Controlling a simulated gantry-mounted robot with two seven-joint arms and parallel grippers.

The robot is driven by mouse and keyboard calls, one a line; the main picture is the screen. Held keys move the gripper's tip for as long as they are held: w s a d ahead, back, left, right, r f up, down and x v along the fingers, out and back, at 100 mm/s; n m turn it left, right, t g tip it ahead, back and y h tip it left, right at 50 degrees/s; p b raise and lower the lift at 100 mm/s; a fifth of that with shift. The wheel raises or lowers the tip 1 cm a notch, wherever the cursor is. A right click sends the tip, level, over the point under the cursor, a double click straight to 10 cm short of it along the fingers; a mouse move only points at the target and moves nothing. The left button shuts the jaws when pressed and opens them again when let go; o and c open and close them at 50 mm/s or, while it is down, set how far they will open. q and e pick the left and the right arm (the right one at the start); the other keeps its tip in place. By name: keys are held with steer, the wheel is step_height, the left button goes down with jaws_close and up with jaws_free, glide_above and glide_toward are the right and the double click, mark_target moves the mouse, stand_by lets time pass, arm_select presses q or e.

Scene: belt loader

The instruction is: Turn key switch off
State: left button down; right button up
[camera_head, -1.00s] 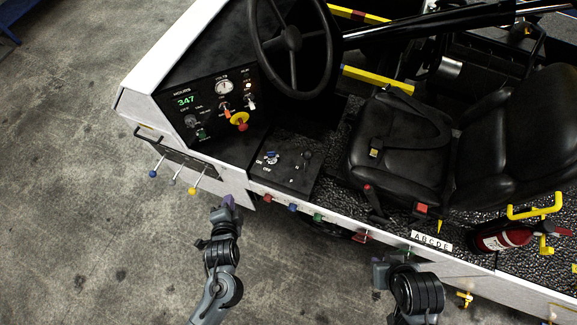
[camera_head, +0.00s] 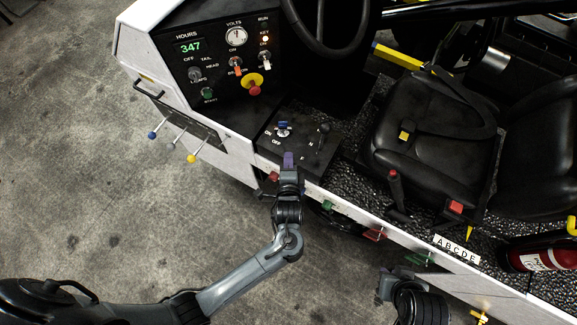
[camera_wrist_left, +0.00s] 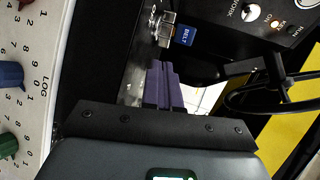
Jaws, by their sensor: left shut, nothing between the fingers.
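A key-like switch with a blue tag (camera_head: 283,127) sits on the low black console, with ON marked to its left and OFF below it. In the left wrist view its metal part (camera_wrist_left: 162,30) and the blue tag reading BELT (camera_wrist_left: 185,36) are just beyond my fingers. My left gripper (camera_head: 289,161) has purple fingers, shut and empty, at the console's front edge. Its fingers (camera_wrist_left: 164,86) are apart from the switch. My right gripper (camera_head: 387,286) is low right; its fingers are not clear.
A black lever (camera_head: 322,138) stands right of the switch. Coloured knobs line the white side edge. The steering wheel and seat are beyond.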

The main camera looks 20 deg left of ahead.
mark_target(287, 130)
arm_select(q)
steer(key=x, duration=0.6)
steer(key=r+x, duration=0.1)
steer(key=x, duration=0.2)
steer(key=shift+w+a+b, duration=0.15)
steer(key=shift+w+b, duration=0.1)
steer(key=shift+b, duration=0.1)
steer(key=shift+a, duration=0.1)
